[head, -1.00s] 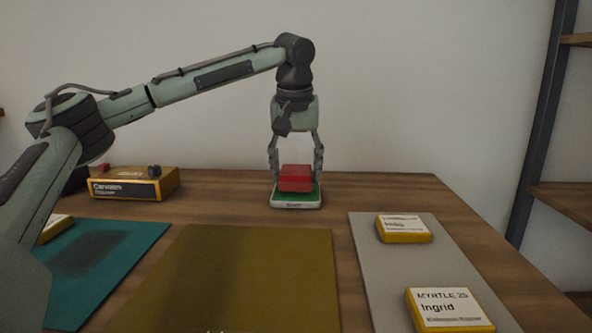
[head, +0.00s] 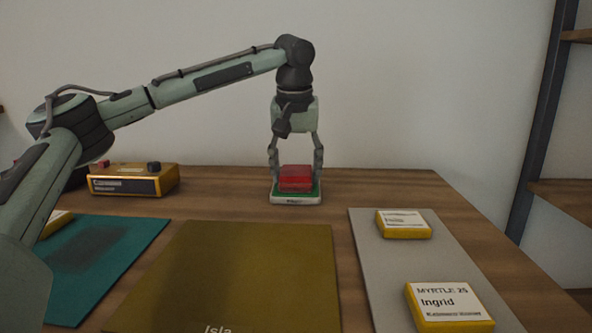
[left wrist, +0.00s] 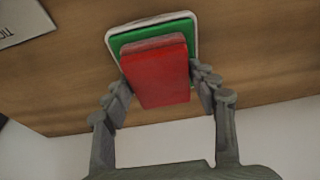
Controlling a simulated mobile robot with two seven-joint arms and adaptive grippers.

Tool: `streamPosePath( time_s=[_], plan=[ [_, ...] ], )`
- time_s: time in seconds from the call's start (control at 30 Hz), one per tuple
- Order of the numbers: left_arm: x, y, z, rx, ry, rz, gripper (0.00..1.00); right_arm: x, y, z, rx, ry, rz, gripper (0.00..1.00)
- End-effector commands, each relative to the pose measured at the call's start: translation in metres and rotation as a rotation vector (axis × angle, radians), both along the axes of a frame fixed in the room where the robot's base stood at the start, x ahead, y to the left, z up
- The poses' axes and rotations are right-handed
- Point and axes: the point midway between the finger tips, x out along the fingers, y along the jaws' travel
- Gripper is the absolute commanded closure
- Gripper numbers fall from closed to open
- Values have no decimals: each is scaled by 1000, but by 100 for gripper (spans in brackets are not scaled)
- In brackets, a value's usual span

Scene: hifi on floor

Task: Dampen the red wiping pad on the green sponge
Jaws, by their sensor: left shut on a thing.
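The red wiping pad (head: 296,177) is between the fingers of my left gripper (head: 297,180), which is shut on it. The pad is on or just over the green sponge (head: 312,195), which sits in a white tray (head: 296,201) towards the back of the table. In the left wrist view the red pad (left wrist: 158,72) covers much of the green sponge (left wrist: 185,30); its contact with the sponge is hard to judge. My right gripper is not in view.
A yellow device (head: 133,181) stands at the back left. A teal mat (head: 130,240), an olive mat (head: 240,260) and a grey mat (head: 390,270) lie in front. Yellow labelled blocks (head: 404,224) (head: 448,303) sit on the grey mat. Wood shows between the mats.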

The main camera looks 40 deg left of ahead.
Motion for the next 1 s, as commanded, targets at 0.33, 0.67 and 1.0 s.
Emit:
streamPosePath(
  time_s=[0.33, 0.67, 1.0],
  plan=[
    [0, 0, 0, 0, 2, -1, 65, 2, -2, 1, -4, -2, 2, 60],
    [0, 0, 23, -1, 0, -1, 65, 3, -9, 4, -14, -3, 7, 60],
    [0, -1, 50, -1, 0, -1, 65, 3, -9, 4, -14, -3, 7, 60]
  ],
)
